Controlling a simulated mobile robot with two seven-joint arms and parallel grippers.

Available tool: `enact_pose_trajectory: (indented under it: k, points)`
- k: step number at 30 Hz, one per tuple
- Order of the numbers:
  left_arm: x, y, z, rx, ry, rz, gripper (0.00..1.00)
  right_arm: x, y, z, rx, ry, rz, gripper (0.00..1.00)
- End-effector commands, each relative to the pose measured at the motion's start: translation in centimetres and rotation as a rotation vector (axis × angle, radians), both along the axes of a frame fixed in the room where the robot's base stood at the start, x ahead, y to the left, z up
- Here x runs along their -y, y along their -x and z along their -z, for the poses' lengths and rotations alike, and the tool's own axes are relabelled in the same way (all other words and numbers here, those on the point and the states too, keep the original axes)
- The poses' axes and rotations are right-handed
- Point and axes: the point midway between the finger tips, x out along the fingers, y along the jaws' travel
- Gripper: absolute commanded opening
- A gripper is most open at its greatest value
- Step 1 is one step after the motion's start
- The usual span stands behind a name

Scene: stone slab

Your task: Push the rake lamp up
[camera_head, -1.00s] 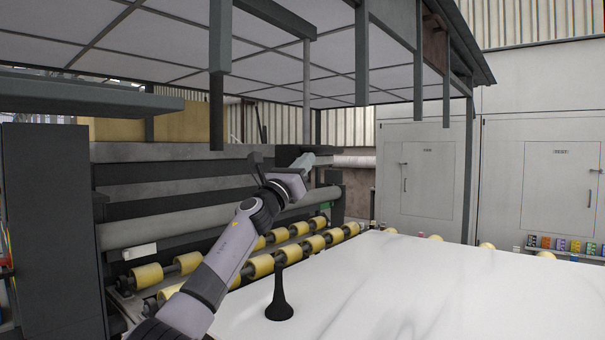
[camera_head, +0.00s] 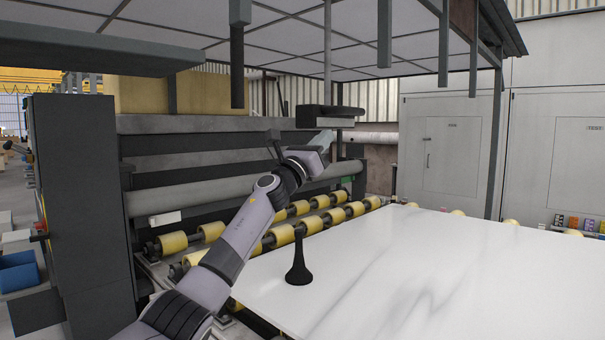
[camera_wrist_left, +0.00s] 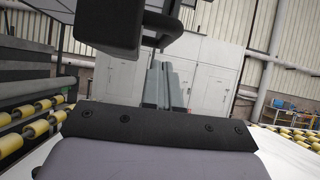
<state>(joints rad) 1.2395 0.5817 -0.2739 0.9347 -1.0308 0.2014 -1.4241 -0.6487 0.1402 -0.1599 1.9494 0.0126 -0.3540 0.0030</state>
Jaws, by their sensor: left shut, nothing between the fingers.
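The rake lamp (camera_head: 330,118) is a dark, box-shaped fixture with a pale front strip, hanging on a thin rod under the canopy. My left gripper (camera_head: 325,140) is just below it in the head view. In the left wrist view a dark block, which looks like the lamp (camera_wrist_left: 108,26), fills the top, above my left gripper's grey fingers (camera_wrist_left: 160,85). The fingers are close together, shut and empty. I cannot tell whether they touch the lamp. My right gripper is in neither view.
A white stone slab (camera_head: 400,260) lies at the right with a black flared stand (camera_head: 298,265) on it. Yellow rollers (camera_head: 280,236) run behind my left arm. A panelled canopy (camera_head: 310,40) with hanging posts is overhead. Grey cabinets (camera_head: 450,150) stand behind.

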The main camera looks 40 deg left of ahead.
Motion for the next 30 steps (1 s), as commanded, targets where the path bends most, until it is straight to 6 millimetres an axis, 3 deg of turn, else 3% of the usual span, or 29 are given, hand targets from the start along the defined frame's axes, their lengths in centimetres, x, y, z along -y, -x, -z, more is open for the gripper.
enact_pose_trajectory:
  k: [21, 30]
  points:
    - [-0.5, 7.2, 4.4, -0.001, -0.003, -0.002, 0.00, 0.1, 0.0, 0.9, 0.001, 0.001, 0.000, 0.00]
    - [-0.6, 8.4, 5.0, 0.000, -0.001, -0.001, 0.00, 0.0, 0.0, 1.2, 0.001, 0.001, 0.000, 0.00]
